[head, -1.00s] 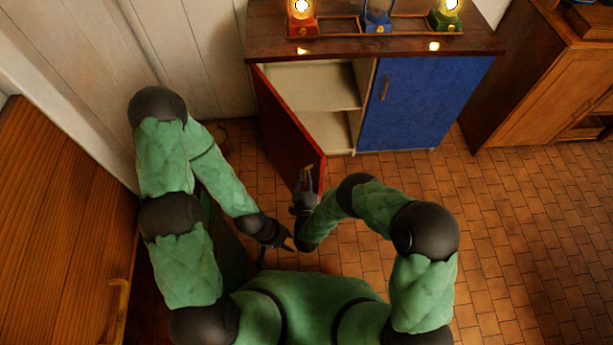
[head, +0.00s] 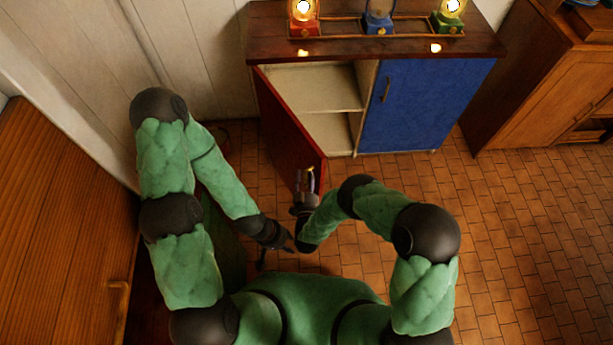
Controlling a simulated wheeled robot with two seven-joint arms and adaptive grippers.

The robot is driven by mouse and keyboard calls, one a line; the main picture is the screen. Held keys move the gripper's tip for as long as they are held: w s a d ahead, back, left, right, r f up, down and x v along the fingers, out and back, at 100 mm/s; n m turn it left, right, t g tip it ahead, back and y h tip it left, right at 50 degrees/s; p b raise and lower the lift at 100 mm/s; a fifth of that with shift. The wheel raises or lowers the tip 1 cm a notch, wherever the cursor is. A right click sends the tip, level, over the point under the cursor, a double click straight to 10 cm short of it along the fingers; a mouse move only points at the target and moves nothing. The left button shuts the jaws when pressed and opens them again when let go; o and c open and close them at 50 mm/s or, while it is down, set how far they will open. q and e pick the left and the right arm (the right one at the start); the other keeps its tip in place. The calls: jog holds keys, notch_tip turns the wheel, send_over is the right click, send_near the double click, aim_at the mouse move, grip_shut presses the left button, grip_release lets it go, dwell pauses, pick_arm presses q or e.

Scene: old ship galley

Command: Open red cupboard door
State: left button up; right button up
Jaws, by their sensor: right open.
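The red cupboard door (head: 289,132) stands wide open, swung out from the left side of the cupboard toward me. Pale empty shelves (head: 318,88) show behind it. My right gripper (head: 310,178) is open at the lower free edge of the red door, close to its inner side; I cannot tell whether it touches. My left gripper (head: 278,246) is lower, in front of my body and away from the door. Its fingers are dark and small, and I cannot tell whether they are apart. The red door's handle is not visible.
The blue door (head: 407,104) beside the opening is shut. Red, blue and green lanterns (head: 378,17) stand on the dark cupboard top (head: 350,44). A wooden cabinet (head: 545,85) is at the right, a wooden surface (head: 65,220) at the left. Tiled floor (head: 525,240) at the right is clear.

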jog(key=s, duration=0.7)
jog(key=shift+s+d, duration=0.25)
jog(key=shift+d, duration=0.1)
